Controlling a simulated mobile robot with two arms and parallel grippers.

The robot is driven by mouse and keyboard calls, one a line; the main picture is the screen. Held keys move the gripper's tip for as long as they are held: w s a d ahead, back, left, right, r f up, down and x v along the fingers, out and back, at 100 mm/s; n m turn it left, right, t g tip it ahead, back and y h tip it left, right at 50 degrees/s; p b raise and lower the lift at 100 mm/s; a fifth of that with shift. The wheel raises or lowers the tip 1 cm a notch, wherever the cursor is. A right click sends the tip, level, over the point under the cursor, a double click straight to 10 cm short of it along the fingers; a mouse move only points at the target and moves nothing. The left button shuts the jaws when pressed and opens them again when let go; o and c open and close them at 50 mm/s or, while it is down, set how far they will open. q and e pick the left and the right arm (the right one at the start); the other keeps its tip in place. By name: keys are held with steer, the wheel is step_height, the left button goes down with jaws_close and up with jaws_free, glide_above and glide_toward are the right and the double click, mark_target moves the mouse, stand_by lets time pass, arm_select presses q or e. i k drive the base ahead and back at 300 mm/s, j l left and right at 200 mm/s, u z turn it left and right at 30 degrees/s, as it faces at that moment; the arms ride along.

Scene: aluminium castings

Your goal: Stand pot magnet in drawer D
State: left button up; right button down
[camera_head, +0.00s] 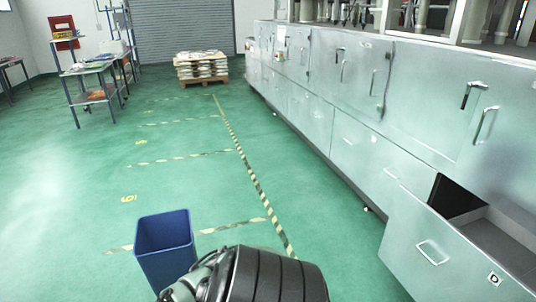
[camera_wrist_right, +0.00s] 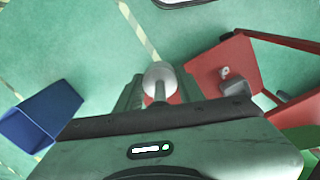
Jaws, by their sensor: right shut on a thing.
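My right gripper (camera_wrist_right: 158,98) is shut on the pot magnet (camera_wrist_right: 158,76), a pale round disc with a thin stem pointing back toward the wrist, in the right wrist view. Green floor shows below and around it. Drawer D (camera_head: 432,248) stands pulled out at the lower right of the head view, with a handle and a "D" label on its front. The visible part of its grey inside looks empty; the rest is cut off by the frame edge. The head view shows only my dark arm at the bottom, not the right gripper. My left gripper is in neither view.
A blue bin (camera_head: 165,247) stands on the floor left of my arm. A red open box (camera_wrist_right: 238,62) with grey parts lies right of the gripper in the wrist view. Metal cabinets (camera_head: 330,75) line the right side. The green floor ahead is mostly clear up to a loaded pallet (camera_head: 201,80).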

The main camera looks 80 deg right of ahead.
mark_target(478, 241)
steer(key=z, duration=2.1)
steer(key=i+l+z, duration=0.1)
steer(key=l+z, duration=0.3)
steer(key=i+l+z, duration=0.15)
steer(key=z, duration=0.25)
steer(key=i+l+z, duration=0.15)
steer(key=l+z, duration=0.2)
steer(key=i+l+z, duration=0.2)
steer(key=z, duration=0.2)
steer(key=i+l, duration=0.3)
steer(key=i, duration=0.2)
steer(key=i+l, duration=0.25)
steer(key=i, duration=0.2)
steer(key=i+l, duration=0.3)
steer(key=i, duration=0.2)
